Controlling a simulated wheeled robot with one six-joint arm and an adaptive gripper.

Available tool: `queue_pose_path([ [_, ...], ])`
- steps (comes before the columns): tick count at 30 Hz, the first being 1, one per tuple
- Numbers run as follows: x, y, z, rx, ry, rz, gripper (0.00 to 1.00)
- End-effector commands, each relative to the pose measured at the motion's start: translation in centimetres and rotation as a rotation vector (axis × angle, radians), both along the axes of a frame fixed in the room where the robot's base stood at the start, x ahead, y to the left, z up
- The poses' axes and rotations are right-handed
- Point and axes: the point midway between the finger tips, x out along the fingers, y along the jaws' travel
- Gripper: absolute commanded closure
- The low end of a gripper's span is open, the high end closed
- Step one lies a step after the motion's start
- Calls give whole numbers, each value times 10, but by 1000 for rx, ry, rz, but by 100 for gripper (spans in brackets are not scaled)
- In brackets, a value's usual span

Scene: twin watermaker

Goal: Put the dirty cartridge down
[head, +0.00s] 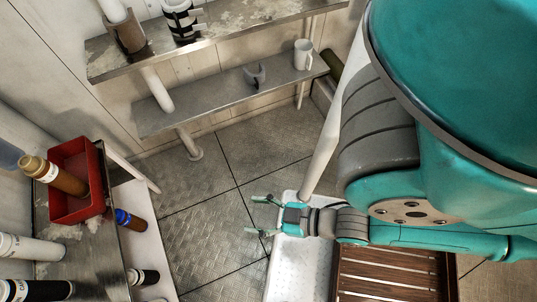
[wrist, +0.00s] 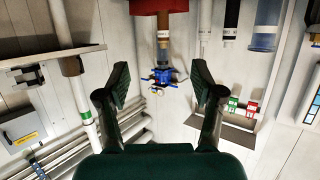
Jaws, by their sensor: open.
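A brown, dirty-looking cartridge with a tan cap (head: 54,175) lies tilted in the red tray (head: 74,215) at the left of the head view, its capped end over the tray's left side. My gripper (head: 252,215) is open and empty over the floor, well to the right of the tray and apart from it. In the wrist view my gripper (wrist: 160,72) shows both fingers spread with nothing held between them. A brownish cylinder below a red part (wrist: 163,25) shows beyond the fingers; I cannot tell whether it is the same cartridge.
A blue-capped brown cartridge (head: 130,219) and a black-capped one (head: 143,276) lie on a lower shelf. A white cartridge (head: 30,247) lies left of them. A grey shelf (head: 210,98) holds a white mug (head: 303,54). A wooden slatted surface (head: 390,272) is right. The middle floor is clear.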

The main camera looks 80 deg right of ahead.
Motion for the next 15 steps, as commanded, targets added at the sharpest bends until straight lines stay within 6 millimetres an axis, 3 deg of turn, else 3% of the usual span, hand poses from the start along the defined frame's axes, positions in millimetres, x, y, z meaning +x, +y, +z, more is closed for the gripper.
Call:
queue_pose_path([
  [6,-27,0,39,3,-46,-1,33],
  [15,-30,0,46,3,-58,-1,33],
])
